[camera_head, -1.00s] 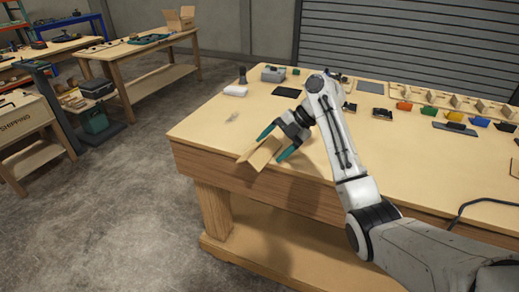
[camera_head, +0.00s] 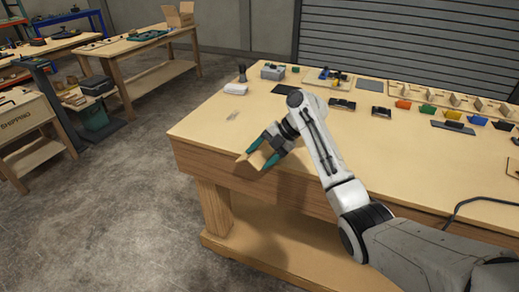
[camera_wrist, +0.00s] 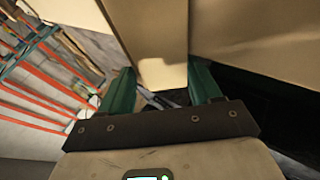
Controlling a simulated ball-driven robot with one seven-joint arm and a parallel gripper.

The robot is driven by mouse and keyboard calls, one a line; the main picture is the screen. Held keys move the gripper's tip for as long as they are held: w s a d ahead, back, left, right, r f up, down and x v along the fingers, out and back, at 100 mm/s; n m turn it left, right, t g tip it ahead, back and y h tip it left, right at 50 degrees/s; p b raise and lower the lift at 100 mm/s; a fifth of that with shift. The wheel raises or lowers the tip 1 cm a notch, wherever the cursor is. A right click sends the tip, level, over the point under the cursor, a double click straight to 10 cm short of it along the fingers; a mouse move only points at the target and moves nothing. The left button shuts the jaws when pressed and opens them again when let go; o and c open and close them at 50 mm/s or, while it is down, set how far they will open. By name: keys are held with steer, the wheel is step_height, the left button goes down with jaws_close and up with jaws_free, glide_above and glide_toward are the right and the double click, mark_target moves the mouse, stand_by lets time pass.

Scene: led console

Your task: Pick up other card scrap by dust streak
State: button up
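My gripper (camera_head: 257,154) has two teal fingers at the near left edge of the workbench. A folded tan card scrap (camera_head: 257,160) sits between the fingers and appears held, tilted, at the bench edge. In the wrist view the card scrap (camera_wrist: 155,35) fills the space past the fingertips, and the fingers (camera_wrist: 162,85) stand on either side of its narrow panel. A faint grey dust streak (camera_head: 232,115) lies on the tabletop beyond the gripper, to its upper left.
The workbench top (camera_head: 205,122) is clear around the dust streak. A white block (camera_head: 235,88), a grey box (camera_head: 272,72) and a dark pad (camera_head: 284,89) stand along its back left. Open floor lies to the left.

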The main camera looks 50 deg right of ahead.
steer(key=c, duration=0.3)
